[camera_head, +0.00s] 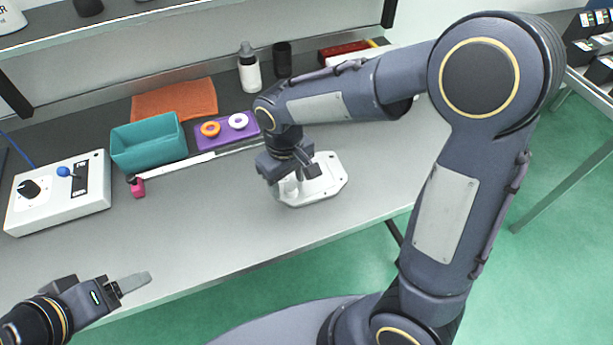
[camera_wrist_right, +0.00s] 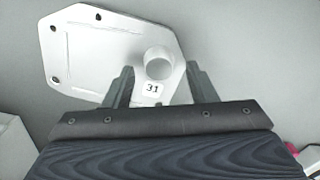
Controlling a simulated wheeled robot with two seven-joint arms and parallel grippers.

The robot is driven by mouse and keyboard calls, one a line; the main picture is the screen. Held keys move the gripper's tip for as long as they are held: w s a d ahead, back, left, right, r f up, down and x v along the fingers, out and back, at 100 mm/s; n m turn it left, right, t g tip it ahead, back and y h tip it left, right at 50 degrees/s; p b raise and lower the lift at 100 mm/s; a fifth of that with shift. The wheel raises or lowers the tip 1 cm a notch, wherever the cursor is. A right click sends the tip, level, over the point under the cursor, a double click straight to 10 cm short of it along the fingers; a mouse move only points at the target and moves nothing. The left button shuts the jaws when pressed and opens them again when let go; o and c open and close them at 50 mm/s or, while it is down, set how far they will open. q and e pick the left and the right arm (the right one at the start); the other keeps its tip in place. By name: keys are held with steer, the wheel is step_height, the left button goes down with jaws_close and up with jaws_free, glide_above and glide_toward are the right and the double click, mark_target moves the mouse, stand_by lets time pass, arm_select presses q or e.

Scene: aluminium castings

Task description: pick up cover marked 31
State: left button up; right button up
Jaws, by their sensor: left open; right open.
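The cover marked 31 (camera_head: 325,181) is a flat silvery-white casting with a raised round boss. It lies on the grey workbench, partly hidden by my right gripper in the head view. In the right wrist view the cover (camera_wrist_right: 95,50) shows its "31" label beside the boss and several dark holes near its edge. My right gripper (camera_head: 295,185) is open above the cover. In the right wrist view its two fingers (camera_wrist_right: 158,82) stand on either side of the boss; I cannot tell whether they touch it. My left gripper (camera_head: 135,284) is open and empty near the bench's front edge.
A teal bin (camera_head: 148,146), an orange cloth (camera_head: 175,99), a purple tray (camera_head: 227,131) with two rings and a white bottle (camera_head: 249,70) stand behind. A white control box (camera_head: 60,195) is at left. The bench (camera_head: 215,215) is clear in front.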

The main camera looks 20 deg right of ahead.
steer(key=shift+f, duration=0.3)
jaws_close()
steer(key=shift+r, duration=0.1)
